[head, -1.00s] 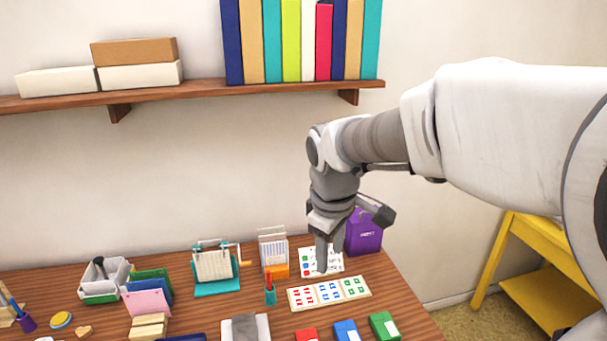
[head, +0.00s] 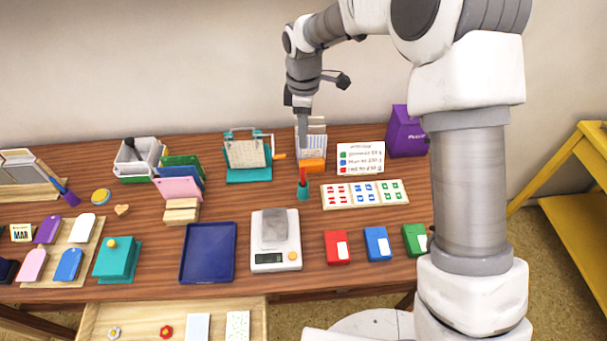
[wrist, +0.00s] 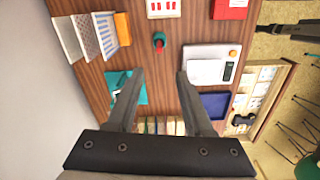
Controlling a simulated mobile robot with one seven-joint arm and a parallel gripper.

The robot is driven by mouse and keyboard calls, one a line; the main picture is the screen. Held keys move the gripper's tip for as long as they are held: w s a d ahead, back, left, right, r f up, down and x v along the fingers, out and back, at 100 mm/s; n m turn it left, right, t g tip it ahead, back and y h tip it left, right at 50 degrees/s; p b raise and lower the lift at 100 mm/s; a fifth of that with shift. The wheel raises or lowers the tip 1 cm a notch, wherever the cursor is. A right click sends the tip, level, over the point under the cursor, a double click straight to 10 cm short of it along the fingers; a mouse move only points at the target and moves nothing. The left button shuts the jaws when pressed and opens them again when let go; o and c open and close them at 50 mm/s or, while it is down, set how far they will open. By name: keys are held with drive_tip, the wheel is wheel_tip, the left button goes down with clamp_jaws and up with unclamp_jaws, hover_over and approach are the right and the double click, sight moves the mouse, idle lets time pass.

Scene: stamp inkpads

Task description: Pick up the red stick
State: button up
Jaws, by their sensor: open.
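The red stick (head: 302,176) stands upright in a small teal holder (head: 303,193) on the table, in front of the orange-based card rack. From above, the stick's red end (wrist: 159,36) shows in the wrist view, ahead of the fingertips and roughly between their lines. My gripper (head: 303,139) is in the air behind and above the stick in the head view, in front of the card rack. In the wrist view my gripper (wrist: 160,77) is open, with two dark fingers apart and nothing between them.
The card rack (head: 312,150) stands just behind the stick. A counting board (head: 364,205) lies to its right, a scale (head: 275,252) in front, and a teal-based stand (head: 248,177) to its left. A blue tray (head: 208,278) lies front left. Bare wood surrounds the holder.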

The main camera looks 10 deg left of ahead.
sight(303, 169)
wheel_tip(303, 169, down, 11)
drive_tip(key=shift+s, duration=0.15)
drive_tip(key=shift+f+p, duration=0.45)
drive_tip(key=shift+f, duration=2.45)
drive_tip(key=shift+c, duration=0.2)
clamp_jaws()
